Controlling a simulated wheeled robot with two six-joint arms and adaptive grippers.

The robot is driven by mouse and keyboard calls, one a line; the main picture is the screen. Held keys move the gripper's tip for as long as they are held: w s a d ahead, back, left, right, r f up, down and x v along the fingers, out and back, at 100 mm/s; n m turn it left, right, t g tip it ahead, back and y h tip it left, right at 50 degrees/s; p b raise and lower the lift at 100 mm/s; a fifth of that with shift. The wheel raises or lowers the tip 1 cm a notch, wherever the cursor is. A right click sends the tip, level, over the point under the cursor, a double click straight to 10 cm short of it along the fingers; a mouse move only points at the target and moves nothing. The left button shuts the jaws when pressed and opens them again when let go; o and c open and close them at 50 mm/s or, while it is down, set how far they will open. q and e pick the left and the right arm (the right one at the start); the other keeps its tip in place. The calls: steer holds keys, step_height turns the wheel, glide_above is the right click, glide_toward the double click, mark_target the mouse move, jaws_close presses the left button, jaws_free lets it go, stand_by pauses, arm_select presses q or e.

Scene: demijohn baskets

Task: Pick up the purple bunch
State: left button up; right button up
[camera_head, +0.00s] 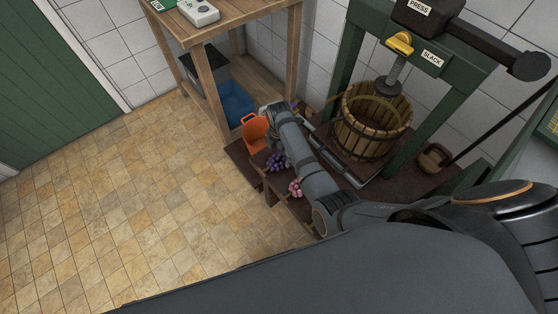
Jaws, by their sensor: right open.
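A purple bunch (277,161) lies on the dark low bench (245,165), just left of my right forearm, which may cover part of it. A pink bunch (295,188) lies nearer, beside the same forearm. My right arm reaches in from the lower right across the bench. My right gripper (269,111) is at its far end, beyond the purple bunch, close to the orange container, and apart from the bunch. Its fingers are small and hard to make out; it is open. A small purple patch (294,104) shows behind the arm, mostly hidden. My left gripper is not in view.
An orange container (255,133) stands on the bench by the wooden table's leg (211,100). A slatted press basket (365,138) stands in a green frame (345,52) right of my arm. A blue bin (235,103) is under the table. The tiled floor (130,200) is clear.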

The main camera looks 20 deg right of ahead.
mark_target(279, 160)
step_height(279, 160, down, 4)
steer(key=shift+s+a+f+b, duration=0.1)
steer(key=shift+f+b, duration=0.15)
steer(key=shift+b, duration=0.15)
steer(key=c, duration=1.4)
